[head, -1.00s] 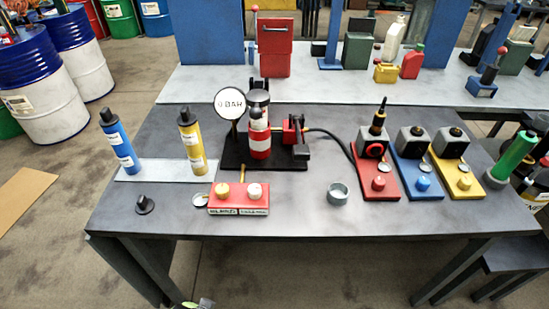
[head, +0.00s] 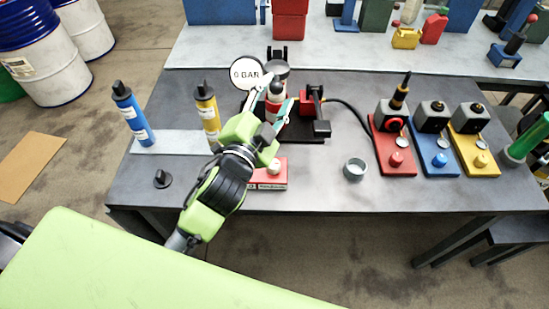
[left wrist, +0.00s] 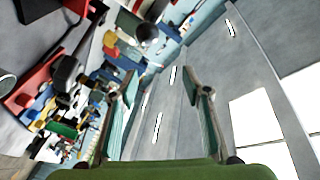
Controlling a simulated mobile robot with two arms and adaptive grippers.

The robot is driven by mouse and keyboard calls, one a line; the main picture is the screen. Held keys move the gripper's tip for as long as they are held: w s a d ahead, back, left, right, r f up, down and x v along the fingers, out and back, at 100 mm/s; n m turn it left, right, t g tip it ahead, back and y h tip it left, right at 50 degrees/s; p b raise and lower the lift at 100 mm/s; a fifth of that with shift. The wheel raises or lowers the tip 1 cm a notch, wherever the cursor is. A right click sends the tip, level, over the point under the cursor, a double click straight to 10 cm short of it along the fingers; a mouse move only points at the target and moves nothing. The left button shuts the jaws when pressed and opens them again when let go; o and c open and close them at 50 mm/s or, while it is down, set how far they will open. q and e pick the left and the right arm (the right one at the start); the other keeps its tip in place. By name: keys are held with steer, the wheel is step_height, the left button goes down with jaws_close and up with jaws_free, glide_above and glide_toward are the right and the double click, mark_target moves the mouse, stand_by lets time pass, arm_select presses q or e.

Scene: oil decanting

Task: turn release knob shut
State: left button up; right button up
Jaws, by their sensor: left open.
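My left gripper (head: 281,94) is open, its teal fingers apart across the red-and-white cylinder (head: 274,102) of the press in the head view. Whether they touch it cannot be told. In the left wrist view the fingers (left wrist: 160,95) are spread with nothing between them. The red block (head: 268,184) in front of the press is partly hidden by my left arm; its cream knob (head: 273,168) shows, and its other knob is hidden. I cannot tell which knob is the release knob. The gauge (head: 246,72) reads 0 BAR. My right gripper is not in view.
A red lever unit (head: 311,100) stands right of the cylinder, with a black hose running right. Blue (head: 133,114) and yellow (head: 208,110) tubes stand left. A metal cup (head: 354,170) and red, blue and yellow stations (head: 396,162) stand right.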

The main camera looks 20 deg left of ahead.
arm_select(q)
steer(key=s+d+r+m+t+h, duration=0.1)
steer(key=s+d+r+m+h, duration=0.1)
steer(key=d+r+m+h, duration=1.3)
steer(key=s+d+m+g+h, duration=0.3)
steer(key=s+d+m+g, duration=0.15)
steer(key=m+g, duration=0.5)
steer(key=s+d+m+g+h, duration=0.25)
steer(key=d+m+g, duration=0.4)
steer(key=m, duration=0.55)
steer(key=m+g+y, duration=0.3)
steer(key=m+y, duration=0.8)
steer(key=y, duration=1.1)
glide_above(273, 166)
step_height(273, 166, down, 21)
steer(key=shift+n+h, duration=0.25)
steer(key=f+p, duration=0.1)
steer(key=f, duration=0.3)
steer(key=f+p, duration=0.1)
steer(key=f, duration=0.3)
steer(key=f+p, duration=0.1)
steer(key=f, duration=0.3)
steer(key=shift+w, duration=0.4)
steer(key=shift+a+f, duration=0.1)
steer(key=shift+f, duration=0.6)
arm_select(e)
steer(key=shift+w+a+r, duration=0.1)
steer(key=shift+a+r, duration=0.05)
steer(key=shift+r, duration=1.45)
